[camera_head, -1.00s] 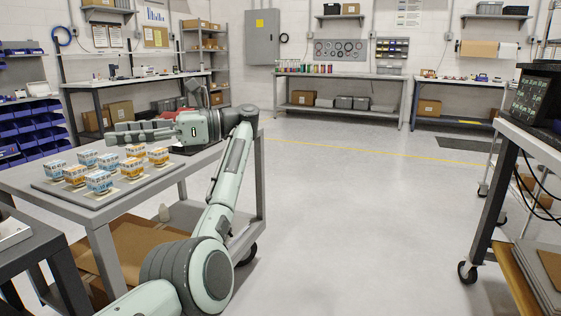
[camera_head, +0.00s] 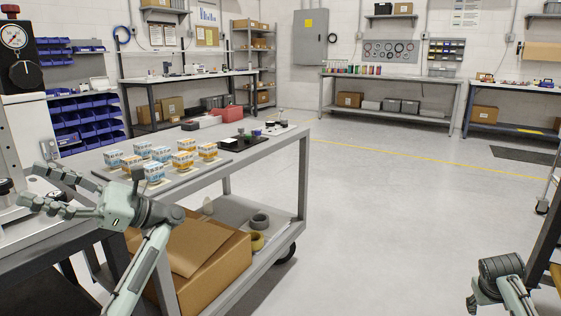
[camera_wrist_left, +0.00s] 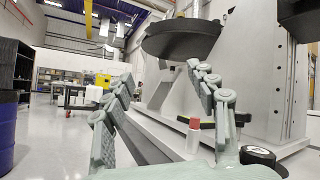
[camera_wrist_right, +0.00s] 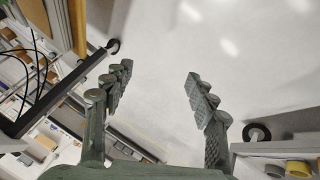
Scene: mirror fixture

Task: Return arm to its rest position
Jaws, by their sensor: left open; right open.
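My left gripper (camera_head: 30,187) is at the left of the head view, in front of the cart's near left corner and close to a dark bench. Its fingers are apart. In the left wrist view its open fingers (camera_wrist_left: 165,85) hold nothing; a small red-topped item (camera_wrist_left: 194,123) shows beyond them. My right arm is low at the right of the head view, and its gripper (camera_head: 478,303) is partly cut off by the lower edge. In the right wrist view the right gripper's fingers (camera_wrist_right: 160,80) are wide apart and empty, with floor behind them.
A grey cart (camera_head: 262,165) carries a tray (camera_head: 182,183) with several blue and orange boxes. A cardboard box (camera_head: 205,265) and tape rolls are on its lower shelf. A machine with a gauge (camera_head: 14,37) stands at the far left. The middle floor (camera_head: 380,220) is clear.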

